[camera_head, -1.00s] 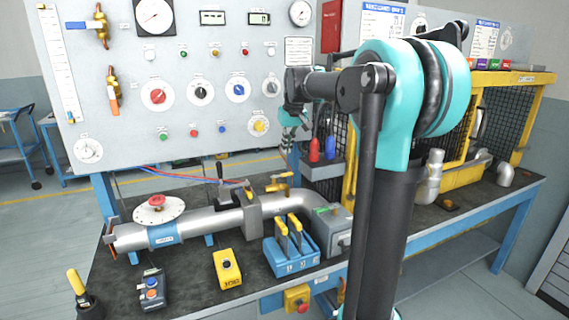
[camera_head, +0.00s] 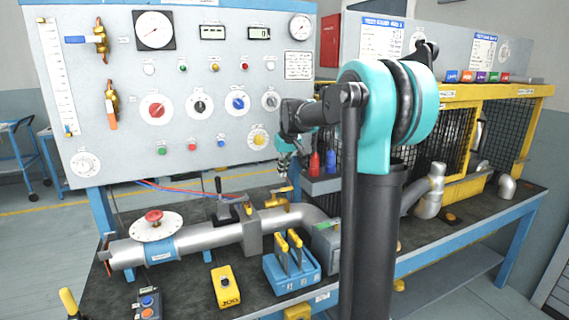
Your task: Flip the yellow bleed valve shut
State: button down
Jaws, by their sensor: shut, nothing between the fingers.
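The yellow bleed valve (camera_head: 275,202) is a small brass-coloured valve with a yellow lever, standing on top of the grey pipe (camera_head: 205,238). My gripper (camera_head: 285,176) is shut and empty, pointing down just above the valve's lever. It is small in this view, and I cannot tell whether the fingertips touch the lever. The lever lies roughly level, its right part close below the fingertips.
A black lever (camera_head: 220,190) and a red-knobbed round flange (camera_head: 154,222) stand left along the pipe. A blue block with yellow-handled levers (camera_head: 292,268) is in front. The grey control panel (camera_head: 130,75) rises behind. Red and blue bottles (camera_head: 314,163) stand right of the gripper.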

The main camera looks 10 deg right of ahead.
aim_at(287, 189)
jog(key=shift+s+d+f, duration=0.2)
jog(key=shift+s+f, duration=0.55)
jog(key=shift+f, duration=0.05)
jog(key=shift+s+d+f, duration=0.15)
jog(key=shift+s+f, duration=0.55)
jog(key=shift+f, duration=0.1)
